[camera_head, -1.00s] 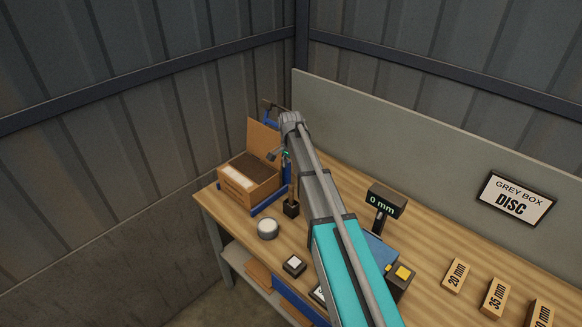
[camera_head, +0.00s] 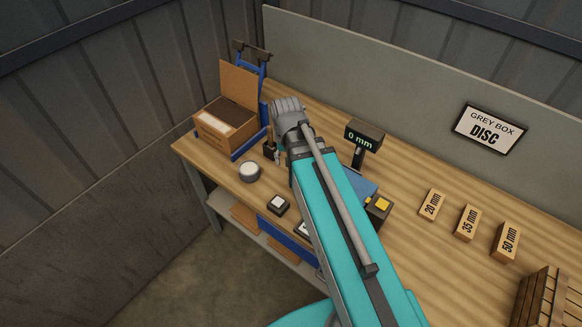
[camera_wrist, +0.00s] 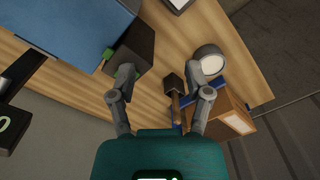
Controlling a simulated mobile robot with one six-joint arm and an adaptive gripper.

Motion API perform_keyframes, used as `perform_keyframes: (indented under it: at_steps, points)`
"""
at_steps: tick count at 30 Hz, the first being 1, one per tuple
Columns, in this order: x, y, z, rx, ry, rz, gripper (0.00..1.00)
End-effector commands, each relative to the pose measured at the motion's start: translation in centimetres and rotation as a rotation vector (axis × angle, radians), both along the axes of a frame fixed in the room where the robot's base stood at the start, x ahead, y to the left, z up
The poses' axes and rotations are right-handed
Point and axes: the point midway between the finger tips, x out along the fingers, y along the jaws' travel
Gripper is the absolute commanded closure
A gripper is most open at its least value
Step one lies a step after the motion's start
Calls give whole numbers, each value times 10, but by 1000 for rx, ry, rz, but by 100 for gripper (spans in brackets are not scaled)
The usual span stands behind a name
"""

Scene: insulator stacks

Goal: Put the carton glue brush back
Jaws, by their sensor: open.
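A small dark holder (camera_head: 270,151) stands on the bench just in front of the carton. A thin brown handle, which looks like the glue brush (camera_wrist: 176,106), rises from this holder (camera_wrist: 172,82) in the wrist view. Its bristle end is hidden. The open carton (camera_head: 224,122) stands at the bench's left end with its flap raised. My gripper (camera_wrist: 166,84) is open and empty, its fingers apart on either side of the holder in the wrist view. I cannot tell its height above the brush. In the head view my arm mostly hides the gripper.
A round white-topped tin (camera_head: 249,171) and a small dark block with a white top (camera_head: 278,205) sit near the front edge. Labelled wooden blocks (camera_head: 467,222) lie farther right.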

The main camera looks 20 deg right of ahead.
Motion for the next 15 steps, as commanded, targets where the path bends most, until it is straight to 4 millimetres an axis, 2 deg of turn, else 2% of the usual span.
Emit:
perform_keyframes:
  at_steps: [1,5,15]
  points:
    - [-19,0,0,0,-1,37,36]
    - [-36,-1,0,0,-1,108,36]
    - [-38,-1,0,0,-1,131,36]
